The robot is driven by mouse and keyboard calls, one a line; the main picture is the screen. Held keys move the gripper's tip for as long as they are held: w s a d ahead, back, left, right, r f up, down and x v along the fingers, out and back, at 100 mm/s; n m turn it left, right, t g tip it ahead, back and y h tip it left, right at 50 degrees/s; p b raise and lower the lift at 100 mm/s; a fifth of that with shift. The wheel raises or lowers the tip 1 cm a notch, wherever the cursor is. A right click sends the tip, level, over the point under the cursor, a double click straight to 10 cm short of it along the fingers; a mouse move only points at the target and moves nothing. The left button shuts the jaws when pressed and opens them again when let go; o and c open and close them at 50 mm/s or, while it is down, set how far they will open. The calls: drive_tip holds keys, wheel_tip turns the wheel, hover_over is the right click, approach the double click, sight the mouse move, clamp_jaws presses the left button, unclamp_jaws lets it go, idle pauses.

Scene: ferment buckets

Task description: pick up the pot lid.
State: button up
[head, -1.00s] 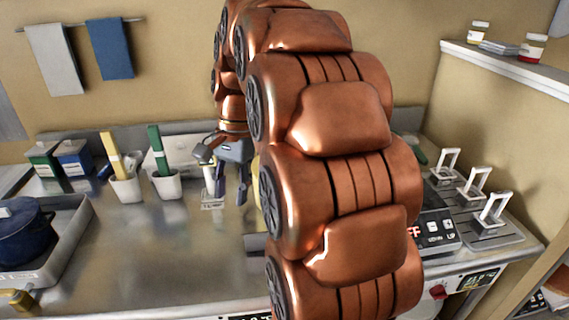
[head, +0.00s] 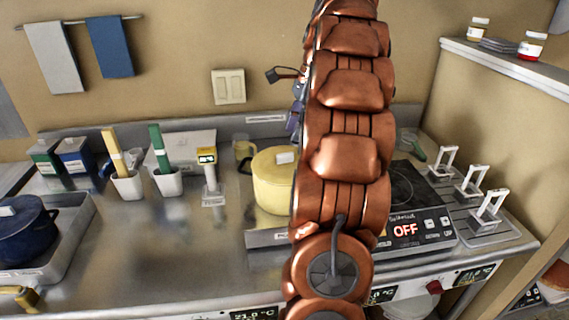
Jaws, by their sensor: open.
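A yellow pot (head: 272,190) stands on the counter left of my arm, with its right side hidden behind the arm. Its yellow lid (head: 268,158) is on top, with a pale block-shaped piece on it. A dark blue pot (head: 25,245) with a lid (head: 16,211) sits at the far left. My gripper (head: 292,122) is mostly hidden behind my copper arm. Only parts of it show at the arm's left edge, above the yellow pot in the picture. It is open and no held thing shows.
An induction hob (head: 405,230) reading OFF is right of my arm, beside several white-handled items (head: 475,182). White cups (head: 127,188) with yellow and green handled tools and a small display stand (head: 210,180) are on the left. The middle-left steel counter (head: 150,245) is clear.

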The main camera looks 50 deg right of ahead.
sight(286, 154)
drive_tip(key=shift+p+x, duration=0.3)
drive_tip(key=shift+x, duration=0.8)
drive_tip(key=shift+a+p+x, duration=0.25)
drive_tip(key=shift+p+x, duration=0.45)
drive_tip(key=shift+x, duration=0.6)
drive_tip(key=shift+p+x, duration=0.3)
drive_tip(key=shift+x, duration=0.9)
clamp_jaws()
